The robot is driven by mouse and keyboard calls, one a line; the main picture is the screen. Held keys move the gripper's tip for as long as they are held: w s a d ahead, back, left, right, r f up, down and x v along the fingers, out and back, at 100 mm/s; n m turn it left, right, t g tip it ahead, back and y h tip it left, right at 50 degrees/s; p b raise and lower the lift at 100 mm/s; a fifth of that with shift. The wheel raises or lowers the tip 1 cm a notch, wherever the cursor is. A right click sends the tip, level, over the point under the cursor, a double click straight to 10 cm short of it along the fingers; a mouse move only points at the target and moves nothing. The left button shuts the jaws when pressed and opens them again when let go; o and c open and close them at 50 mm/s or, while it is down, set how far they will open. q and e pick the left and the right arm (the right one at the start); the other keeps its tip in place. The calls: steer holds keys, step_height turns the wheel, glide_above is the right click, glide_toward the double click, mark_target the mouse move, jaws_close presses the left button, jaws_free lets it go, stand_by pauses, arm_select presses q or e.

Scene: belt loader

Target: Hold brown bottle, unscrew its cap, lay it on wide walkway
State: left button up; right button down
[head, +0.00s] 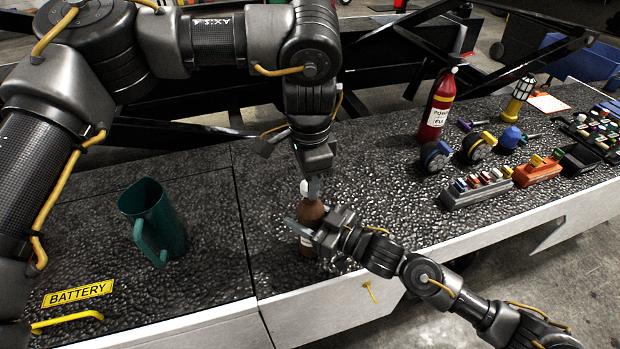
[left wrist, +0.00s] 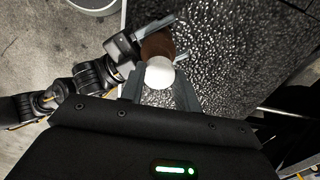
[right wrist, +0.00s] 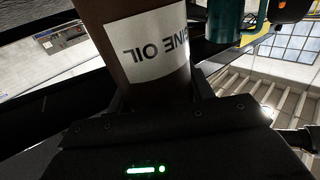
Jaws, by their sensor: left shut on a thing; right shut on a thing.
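The brown bottle (head: 311,214) stands upright on the dark textured walkway (head: 255,215). Its white label reads "ENGINE OIL", upside down in the right wrist view (right wrist: 150,45). My right gripper (head: 306,232) is shut around the bottle's body from the side. The white cap (head: 304,187) is on top of the bottle. My left gripper (head: 313,185) comes down from above and is shut on the cap, which shows between its fingers in the left wrist view (left wrist: 159,73). Whether the cap is still threaded on cannot be told.
A green jug (head: 155,220) stands to the left, near a yellow BATTERY label (head: 78,293). Bare walkway lies between jug and bottle.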

arm_select(q)
steer(key=shift+r, duration=2)
arm_select(e)
steer(key=c, duration=0.5)
jaws_free()
arm_select(q)
step_height(320, 180, down, 2)
steer(key=shift+f+b, duration=0.1)
steer(key=shift+b, duration=0.9)
arm_select(e)
steer(key=v, duration=1.2)
